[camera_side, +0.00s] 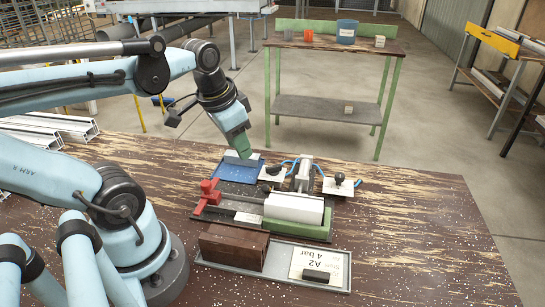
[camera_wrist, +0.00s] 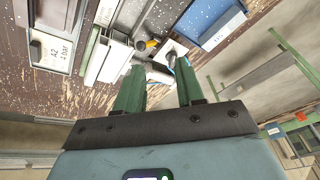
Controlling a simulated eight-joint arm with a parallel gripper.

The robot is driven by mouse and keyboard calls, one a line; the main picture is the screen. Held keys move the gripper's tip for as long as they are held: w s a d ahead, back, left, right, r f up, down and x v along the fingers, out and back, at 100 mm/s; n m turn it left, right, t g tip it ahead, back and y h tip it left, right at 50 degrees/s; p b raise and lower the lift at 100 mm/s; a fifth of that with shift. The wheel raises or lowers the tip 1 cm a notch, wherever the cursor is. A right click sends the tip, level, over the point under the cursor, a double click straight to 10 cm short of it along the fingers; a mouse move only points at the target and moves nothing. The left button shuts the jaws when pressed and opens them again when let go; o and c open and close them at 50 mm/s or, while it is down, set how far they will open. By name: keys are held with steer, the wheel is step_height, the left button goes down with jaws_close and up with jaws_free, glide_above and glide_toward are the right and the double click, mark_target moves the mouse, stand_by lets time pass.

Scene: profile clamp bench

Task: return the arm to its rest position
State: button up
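My gripper (camera_side: 240,148) is over the back left of the clamp fixture, its green fingers pointing down. In the wrist view my gripper (camera_wrist: 159,78) has its two fingers spread apart with nothing held between them. A blue tray (camera_side: 232,172) with a light grey piece at its back lies just below the fingertips in the side view. The blue tray also shows in the wrist view (camera_wrist: 212,22), away from the fingers. From the side I cannot tell the exact gap between fingertips and grey piece. My arm is stretched out over the bench.
The clamp fixture holds a white profile (camera_side: 294,207) beside a red clamp part (camera_side: 208,192). In front are a brown block (camera_side: 234,246) and a card marked A2, 4 bar (camera_side: 318,262). The bench top (camera_side: 410,225) is clear at right. A green-legged table (camera_side: 335,47) stands behind.

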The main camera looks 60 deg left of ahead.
steer(key=w+d+f+t+h, duration=0.1)
steer(key=w+d+t, duration=0.2)
steer(key=d, duration=0.4)
steer(key=shift+w+d+t, duration=0.15)
steer(key=shift+w+t, duration=0.25)
steer(key=shift+w, duration=0.45)
